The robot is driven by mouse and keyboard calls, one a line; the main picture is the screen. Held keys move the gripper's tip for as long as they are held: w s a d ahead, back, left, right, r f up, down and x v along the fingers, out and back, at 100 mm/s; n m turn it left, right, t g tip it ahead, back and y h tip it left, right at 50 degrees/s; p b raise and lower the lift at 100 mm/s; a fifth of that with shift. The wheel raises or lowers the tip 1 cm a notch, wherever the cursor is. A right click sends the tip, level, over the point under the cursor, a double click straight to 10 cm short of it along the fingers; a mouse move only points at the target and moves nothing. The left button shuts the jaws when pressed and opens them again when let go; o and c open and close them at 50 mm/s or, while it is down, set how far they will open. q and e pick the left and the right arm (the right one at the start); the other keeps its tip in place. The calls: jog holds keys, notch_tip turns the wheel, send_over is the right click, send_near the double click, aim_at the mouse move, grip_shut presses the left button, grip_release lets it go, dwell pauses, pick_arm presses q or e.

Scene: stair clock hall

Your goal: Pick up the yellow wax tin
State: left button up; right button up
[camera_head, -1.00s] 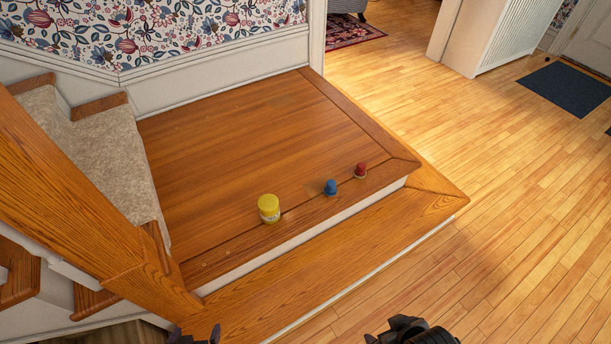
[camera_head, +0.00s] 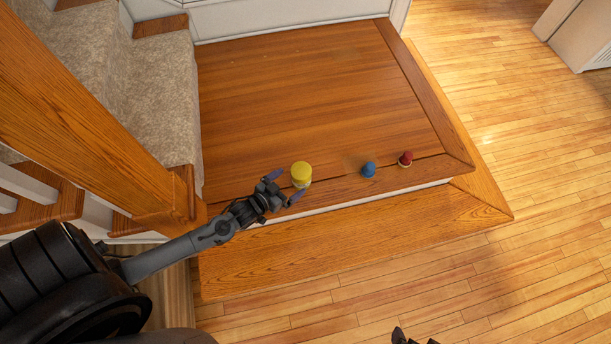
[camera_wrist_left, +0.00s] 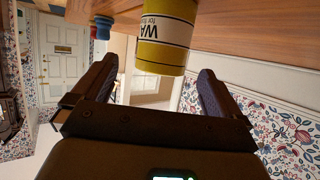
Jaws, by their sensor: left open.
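The yellow wax tin (camera_head: 301,173) stands upright on the wooden landing near its front edge. In the left wrist view the tin (camera_wrist_left: 166,36) shows a pale label with partly visible dark lettering, ahead of and between the open fingers. My left gripper (camera_head: 284,186) is open at the tin's left and front side, its blue-padded fingertips close to it. The left wrist view also shows both fingers (camera_wrist_left: 156,92) apart with nothing clamped; whether a finger touches the tin cannot be told. A dark tip of my right gripper (camera_head: 408,337) shows at the bottom edge; its jaws are unclear.
A small blue object (camera_head: 368,170) and a small red object (camera_head: 405,159) stand on the landing to the right of the tin. A wooden newel and rail (camera_head: 90,120) and carpeted stairs (camera_head: 165,90) lie to the left. The landing behind the tin is clear.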

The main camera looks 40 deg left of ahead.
aim_at(301, 173)
pick_arm(q)
jog(key=shift+b+x, duration=0.3)
jog(key=shift+x, duration=0.75)
jog(key=b+x, duration=0.3)
jog(key=x, duration=0.1)
jog(key=shift+w+a, duration=0.15)
jog(key=shift+a, duration=0.05)
jog(key=shift+w+b, duration=0.45)
jog(key=shift+w, duration=0.05)
jog(key=shift+s, duration=0.1)
jog(key=shift+c, duration=0.3)
jog(key=c, duration=1)
jog(key=shift+r, duration=0.1)
jog(key=shift+c, duration=0.6)
